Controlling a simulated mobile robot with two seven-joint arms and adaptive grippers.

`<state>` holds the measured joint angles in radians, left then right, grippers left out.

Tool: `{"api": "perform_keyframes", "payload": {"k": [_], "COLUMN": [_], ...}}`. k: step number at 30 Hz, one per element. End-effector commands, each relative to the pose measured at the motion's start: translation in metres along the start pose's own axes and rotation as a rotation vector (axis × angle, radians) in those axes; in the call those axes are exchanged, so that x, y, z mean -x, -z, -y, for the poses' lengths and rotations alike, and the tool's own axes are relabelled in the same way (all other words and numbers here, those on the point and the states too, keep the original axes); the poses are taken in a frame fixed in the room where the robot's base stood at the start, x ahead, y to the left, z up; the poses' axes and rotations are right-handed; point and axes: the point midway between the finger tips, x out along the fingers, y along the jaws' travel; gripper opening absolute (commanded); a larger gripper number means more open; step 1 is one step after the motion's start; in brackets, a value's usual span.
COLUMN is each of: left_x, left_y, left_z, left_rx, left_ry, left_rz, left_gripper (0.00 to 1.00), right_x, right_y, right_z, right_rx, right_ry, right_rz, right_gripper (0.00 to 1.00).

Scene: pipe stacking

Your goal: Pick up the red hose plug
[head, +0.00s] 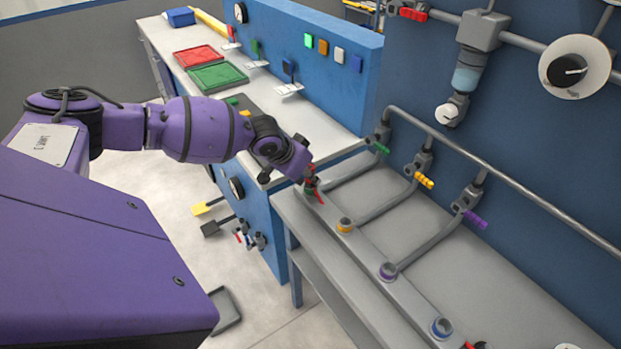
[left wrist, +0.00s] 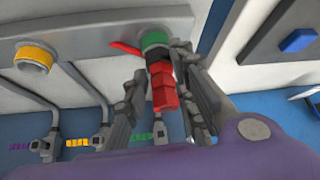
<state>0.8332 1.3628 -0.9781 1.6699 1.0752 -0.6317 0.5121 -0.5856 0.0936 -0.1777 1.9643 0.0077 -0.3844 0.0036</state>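The red hose plug (left wrist: 162,90) sits at a green-ringed port (left wrist: 154,41) on a grey manifold bar in the left wrist view. A thin red lever sticks out to the left of this port. My left gripper (left wrist: 163,72) has one finger on each side of the plug; the fingers look spread, with a gap beside the plug on the left. In the head view, my left gripper (head: 312,183) is at the far end of the manifold bar and partly hides the plug. My right gripper is not in view.
The manifold bar (head: 363,250) also has yellow (head: 345,224), purple (head: 388,271) and blue (head: 441,327) ports. Grey pipes run from it to valves on the blue wall. A white counter with red (head: 199,56) and green (head: 217,77) trays lies behind my left arm.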

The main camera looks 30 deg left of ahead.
Motion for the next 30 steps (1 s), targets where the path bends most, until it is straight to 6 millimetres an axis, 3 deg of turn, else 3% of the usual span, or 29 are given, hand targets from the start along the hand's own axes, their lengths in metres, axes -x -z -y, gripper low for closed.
{"api": "perform_keyframes", "payload": {"k": [1, 4, 20, 26, 30], "left_x": [0.000, 0.000, 0.005, 0.027, 0.062], "left_y": [0.000, 0.000, 0.003, 0.018, 0.016], "left_z": [0.000, 0.000, 0.000, 0.001, -0.007], "left_rx": [0.000, 0.000, 0.000, -0.002, -0.005], "left_ry": [0.001, 0.001, 0.000, 0.002, 0.003], "left_rz": [0.001, 0.001, -0.001, -0.003, -0.005], "left_gripper": [0.13, 0.00, 0.00, 0.00, 0.00], "right_x": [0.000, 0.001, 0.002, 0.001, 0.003], "right_y": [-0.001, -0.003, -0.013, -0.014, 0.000], "right_z": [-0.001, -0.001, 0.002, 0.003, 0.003], "right_rx": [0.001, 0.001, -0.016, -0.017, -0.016], "right_ry": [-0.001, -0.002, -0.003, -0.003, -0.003], "right_rz": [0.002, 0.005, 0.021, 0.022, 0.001], "right_gripper": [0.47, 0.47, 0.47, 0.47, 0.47]}}
